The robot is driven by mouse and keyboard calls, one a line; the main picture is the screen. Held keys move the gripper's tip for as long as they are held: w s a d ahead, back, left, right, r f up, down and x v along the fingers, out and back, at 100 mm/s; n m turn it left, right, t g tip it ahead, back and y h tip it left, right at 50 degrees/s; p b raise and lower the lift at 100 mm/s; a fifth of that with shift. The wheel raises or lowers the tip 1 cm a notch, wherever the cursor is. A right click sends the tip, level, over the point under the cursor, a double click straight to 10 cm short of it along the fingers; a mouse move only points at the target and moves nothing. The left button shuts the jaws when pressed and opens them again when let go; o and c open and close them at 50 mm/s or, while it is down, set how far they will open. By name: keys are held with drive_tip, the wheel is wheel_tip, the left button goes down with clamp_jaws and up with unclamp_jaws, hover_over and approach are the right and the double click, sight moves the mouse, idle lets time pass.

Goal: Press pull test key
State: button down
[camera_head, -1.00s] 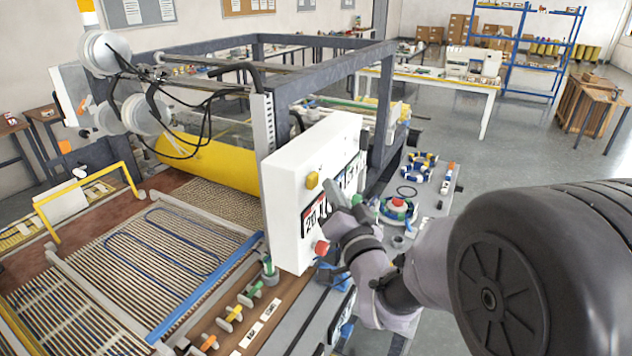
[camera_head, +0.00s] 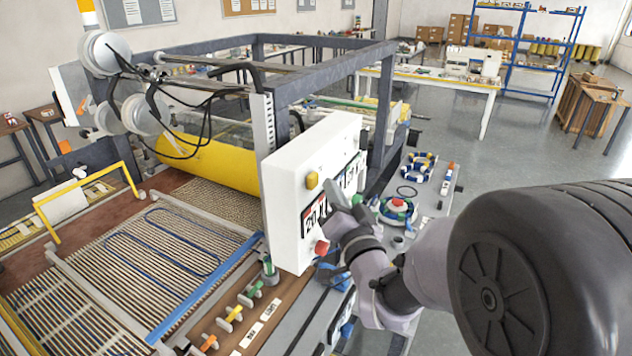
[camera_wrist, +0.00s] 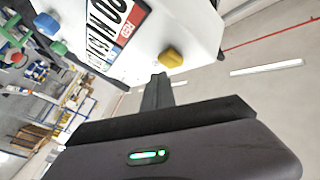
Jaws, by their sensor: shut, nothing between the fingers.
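A white control box (camera_head: 283,195) stands at the machine's front corner. Its face carries a yellow key (camera_head: 312,180), a display with large characters (camera_head: 314,216) and a red knob (camera_head: 321,247). I cannot read which control is labelled pull test. My gripper (camera_head: 334,192) is shut and empty, in front of the box face and close to the display. In the wrist view, the fingertips of my gripper (camera_wrist: 158,78) point at the box, just beside the yellow key (camera_wrist: 172,57). Whether they touch it cannot be told. The display (camera_wrist: 108,32) also shows there.
A round device with a red top (camera_head: 398,206) and blue-and-white rings (camera_head: 418,165) lie on the bench behind my arm. The machine's yellow roller (camera_head: 205,163) and mesh bed (camera_head: 130,265) are to the left. Open floor (camera_head: 520,150) lies to the right.

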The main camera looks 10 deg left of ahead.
drive_tip(key=shift+a+f, duration=0.1)
drive_tip(key=shift+w+a+b, duration=0.15)
drive_tip(key=shift+a+b, duration=0.15)
drive_tip(key=shift+b, duration=0.4)
drive_tip(key=shift+w+a+b, duration=0.2)
drive_tip(key=shift+a+b, duration=0.3)
idle(0.6)
drive_tip(key=shift+d, duration=0.1)
drive_tip(key=shift+s+d+b, duration=0.3)
drive_tip(key=shift+d+b, duration=0.45)
drive_tip(key=shift+d, duration=0.05)
